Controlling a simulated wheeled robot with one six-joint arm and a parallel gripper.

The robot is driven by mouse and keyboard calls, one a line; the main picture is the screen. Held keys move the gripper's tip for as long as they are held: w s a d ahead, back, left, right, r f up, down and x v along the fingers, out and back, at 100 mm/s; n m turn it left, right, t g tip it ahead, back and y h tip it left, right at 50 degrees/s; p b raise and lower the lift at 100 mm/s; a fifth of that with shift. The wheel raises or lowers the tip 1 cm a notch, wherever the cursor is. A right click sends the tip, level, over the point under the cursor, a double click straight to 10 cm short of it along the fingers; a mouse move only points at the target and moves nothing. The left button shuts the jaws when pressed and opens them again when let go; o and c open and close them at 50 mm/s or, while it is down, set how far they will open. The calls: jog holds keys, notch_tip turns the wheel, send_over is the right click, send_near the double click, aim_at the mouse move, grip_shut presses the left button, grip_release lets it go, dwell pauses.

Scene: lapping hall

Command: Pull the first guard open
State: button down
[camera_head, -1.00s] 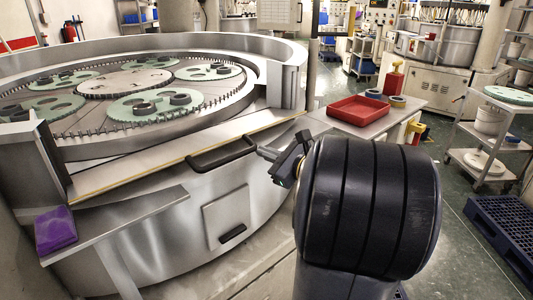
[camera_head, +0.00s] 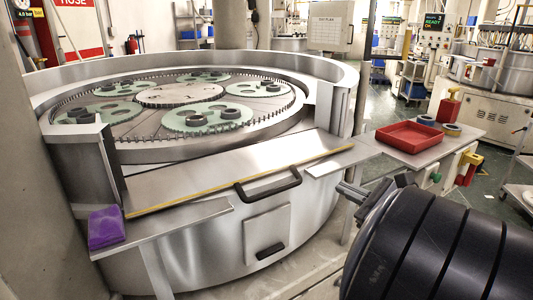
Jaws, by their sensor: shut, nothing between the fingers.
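The guard (camera_head: 225,172) is a flat metal panel with a yellow strip along its front edge. It lies across the gap in the round wall of the lapping machine (camera_head: 190,240). Its black bar handle (camera_head: 268,186) sticks out from the front edge. My gripper (camera_head: 347,191) is to the right of the handle, apart from it, below the right end of the guard. Its fingers look small and closed, with nothing seen in them. My dark arm hides part of the floor and the side table's underside.
A red tray (camera_head: 410,137) and a red bottle (camera_head: 448,107) stand on the side table at right. A purple block (camera_head: 105,228) lies on the left ledge. Toothed green discs (camera_head: 205,116) lie inside the machine. A small hatch (camera_head: 267,232) is below the guard.

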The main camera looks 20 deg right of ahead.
jog(key=x, duration=1)
jog(key=shift+w+f, duration=0.4)
jog(key=shift+a, duration=0.15)
